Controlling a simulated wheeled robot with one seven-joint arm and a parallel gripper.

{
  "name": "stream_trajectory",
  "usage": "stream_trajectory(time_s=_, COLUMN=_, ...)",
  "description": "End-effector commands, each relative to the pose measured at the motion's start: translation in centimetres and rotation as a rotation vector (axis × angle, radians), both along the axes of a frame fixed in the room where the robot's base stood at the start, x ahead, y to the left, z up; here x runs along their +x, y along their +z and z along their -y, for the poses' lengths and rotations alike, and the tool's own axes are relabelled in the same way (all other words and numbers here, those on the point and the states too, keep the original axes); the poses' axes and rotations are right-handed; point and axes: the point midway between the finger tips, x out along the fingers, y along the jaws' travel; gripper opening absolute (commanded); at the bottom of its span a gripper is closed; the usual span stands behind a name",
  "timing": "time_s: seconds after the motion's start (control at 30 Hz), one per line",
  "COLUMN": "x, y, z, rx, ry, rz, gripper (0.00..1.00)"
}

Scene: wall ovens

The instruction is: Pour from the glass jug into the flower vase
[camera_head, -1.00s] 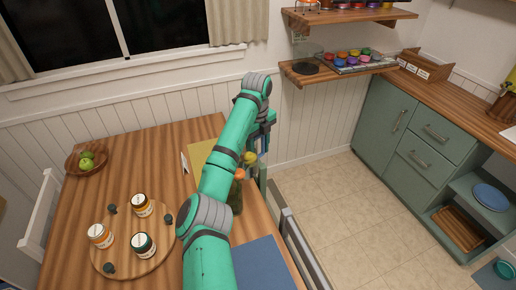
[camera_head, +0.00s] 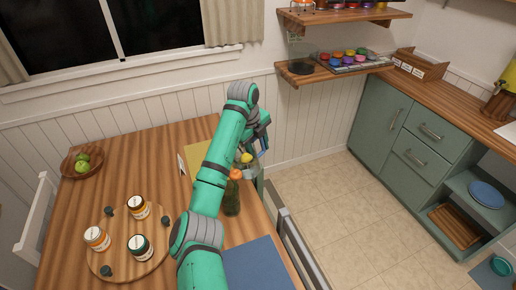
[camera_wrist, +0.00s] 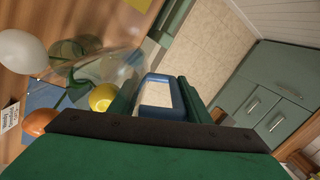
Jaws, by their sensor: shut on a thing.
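The glass jug (camera_wrist: 122,66) is clear and hard to make out. It shows in the wrist view just beyond my gripper (camera_wrist: 158,88), which is shut on it; the hold itself is partly hidden. In the head view my gripper (camera_head: 263,147) is at the table's right side, partly behind my arm. The flower vase (camera_head: 232,198) is dark green and stands on the table beside my arm. It holds an orange flower (camera_head: 236,174) and a yellow flower (camera_wrist: 103,97); a white flower (camera_wrist: 22,50) also shows. The jug overlaps the vase in the wrist view. I cannot tell whether they touch.
A round board (camera_head: 102,262) with several jars is at the table's front left. A bowl of green fruit (camera_head: 82,162) is at the back left. A blue mat (camera_head: 258,266) lies at the front right, with a chair rail (camera_head: 294,240) beyond the table edge.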

Motion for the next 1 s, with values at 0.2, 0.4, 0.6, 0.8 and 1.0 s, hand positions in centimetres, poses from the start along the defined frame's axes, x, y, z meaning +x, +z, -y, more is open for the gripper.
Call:
stream_trajectory(time_s=0.2, x=0.1, y=-0.5, z=-0.1, rx=-0.016, ry=0.001, rz=0.017, gripper=0.00)
stream_trajectory(time_s=0.4, x=0.2, y=-1.1, z=0.1, rx=-0.032, ry=-0.001, rz=0.033, gripper=0.00)
stream_trajectory(time_s=0.6, x=0.2, y=-1.7, z=0.2, rx=-0.047, ry=0.001, rz=0.049, gripper=0.00)
stream_trajectory(time_s=0.8, x=0.3, y=-2.3, z=0.3, rx=-0.071, ry=0.000, rz=0.073, gripper=0.00)
stream_trajectory(time_s=1.0, x=0.4, y=-2.9, z=0.4, rx=-0.101, ry=0.001, rz=0.101, gripper=0.00)
